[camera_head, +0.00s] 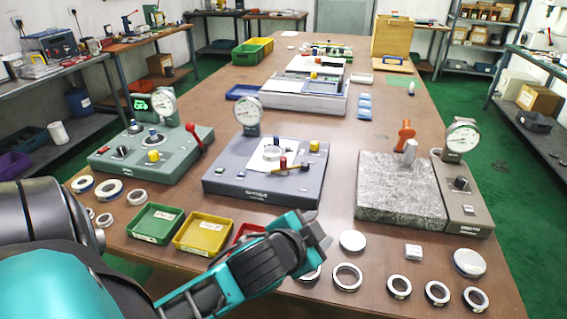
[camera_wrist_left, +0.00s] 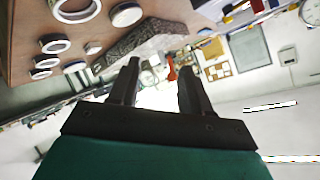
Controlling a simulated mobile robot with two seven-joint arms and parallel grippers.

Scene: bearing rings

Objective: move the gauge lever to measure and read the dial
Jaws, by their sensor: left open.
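Three gauge stations stand across the table. The green left station (camera_head: 182,152) has a round dial (camera_head: 164,102), a lit green display (camera_head: 139,104) and a red-handled lever (camera_head: 194,138) tilted up. The blue-grey middle station (camera_head: 225,184) has a dial (camera_head: 247,111), with a ring on a white sheet. The right station has a speckled granite plate (camera_head: 375,190), an orange-handled lever (camera_head: 405,133) and a dial (camera_head: 461,137). Dial readings are too small to tell. My left gripper (camera_head: 322,236) is raised in front of the middle station, its fingers (camera_wrist_left: 156,85) open and empty. My right gripper is out of view.
Green (camera_head: 155,223) and yellow (camera_head: 202,232) trays, and a red tray partly behind my left arm, line the front. Several metal rings (camera_head: 347,276) lie at the front right, others at the front left. Blue pieces (camera_head: 365,105) and a wooden cabinet (camera_head: 391,38) are farther back.

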